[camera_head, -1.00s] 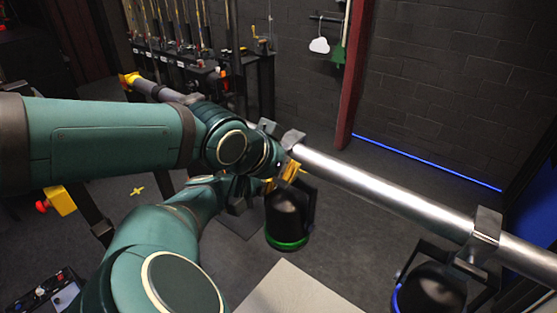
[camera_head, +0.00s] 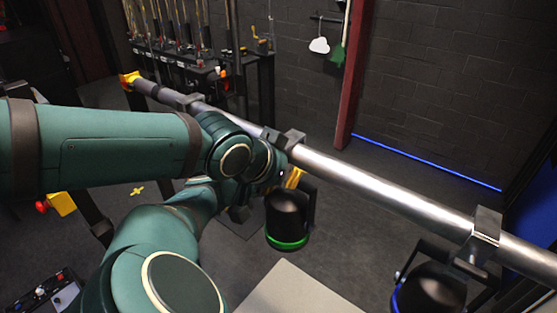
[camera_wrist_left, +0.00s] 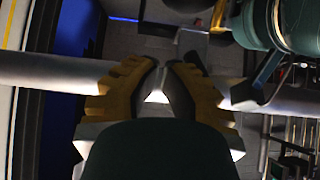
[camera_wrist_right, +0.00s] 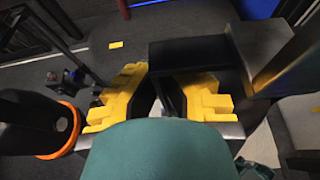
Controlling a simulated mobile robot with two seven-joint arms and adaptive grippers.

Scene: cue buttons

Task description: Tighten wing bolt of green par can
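The green par can (camera_head: 287,221), black with a green rim, hangs below the silver pipe (camera_head: 375,188) in the head view. Its clamp (camera_head: 288,138) shows on the pipe above it; I cannot make out its wing bolt. Yellow gripper fingers (camera_head: 293,178) show just above the can, partly hidden by my arms. In the left wrist view my left gripper (camera_wrist_left: 164,66) has its fingertips close together in front of the pipe, with a narrow gap and no clear object between. In the right wrist view my right gripper (camera_wrist_right: 160,95) is partly open beside a dark bracket (camera_wrist_right: 190,55).
A blue-rimmed par can (camera_head: 430,290) hangs farther right on the pipe from its own clamp (camera_head: 486,235). An orange-rimmed can (camera_wrist_right: 35,125) is left of my right gripper. A rack with rods (camera_head: 190,65) stands behind. The pipe between the clamps is clear.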

